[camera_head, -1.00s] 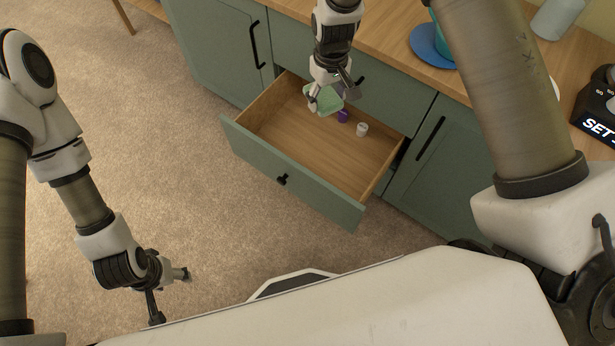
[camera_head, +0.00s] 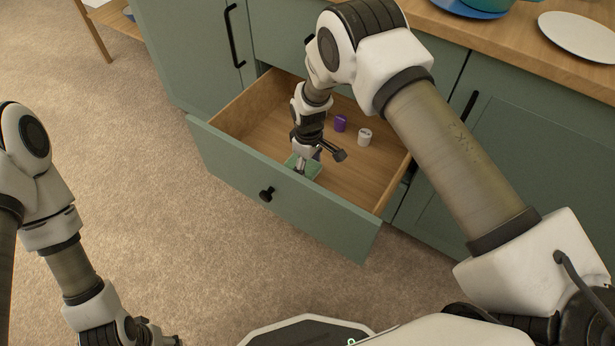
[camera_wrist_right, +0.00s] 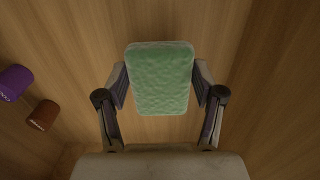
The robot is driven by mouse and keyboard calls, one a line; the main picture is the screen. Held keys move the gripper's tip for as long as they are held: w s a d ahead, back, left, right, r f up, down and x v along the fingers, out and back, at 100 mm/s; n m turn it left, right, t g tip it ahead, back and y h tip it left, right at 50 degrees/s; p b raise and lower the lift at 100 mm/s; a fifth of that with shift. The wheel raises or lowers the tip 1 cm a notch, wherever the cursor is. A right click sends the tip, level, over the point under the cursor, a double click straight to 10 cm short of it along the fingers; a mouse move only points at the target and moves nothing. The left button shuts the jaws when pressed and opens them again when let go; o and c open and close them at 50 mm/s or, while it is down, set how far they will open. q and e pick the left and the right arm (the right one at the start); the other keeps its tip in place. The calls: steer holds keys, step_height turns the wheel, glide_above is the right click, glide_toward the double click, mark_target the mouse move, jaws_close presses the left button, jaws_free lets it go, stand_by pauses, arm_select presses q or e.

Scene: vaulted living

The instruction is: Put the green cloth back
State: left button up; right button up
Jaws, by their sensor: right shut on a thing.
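The green cloth (camera_wrist_right: 162,78) is a small, rounded rectangular pad, held between the fingers of my right gripper (camera_wrist_right: 160,92) in the right wrist view. In the head view my right gripper (camera_head: 308,165) reaches down into the open drawer (camera_head: 345,185), near its front panel. The cloth (camera_head: 312,170) shows there low in the drawer, partly hidden by the gripper. I cannot tell if the cloth touches the drawer floor. My left gripper (camera_head: 150,334) is at the bottom left edge over the carpet, partly cut off.
The wooden counter above holds a white plate (camera_head: 580,37) and blue dishware (camera_head: 470,8). The drawer's middle floor is clear.

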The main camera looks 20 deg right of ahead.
mark_target(308, 167)
steer(key=shift+f+b, duration=0.5)
steer(key=shift+f, duration=1.3)
steer(key=o, duration=1.1)
step_height(308, 167, up, 12)
steer(key=p, duration=0.4)
steer(key=shift+r, duration=0.15)
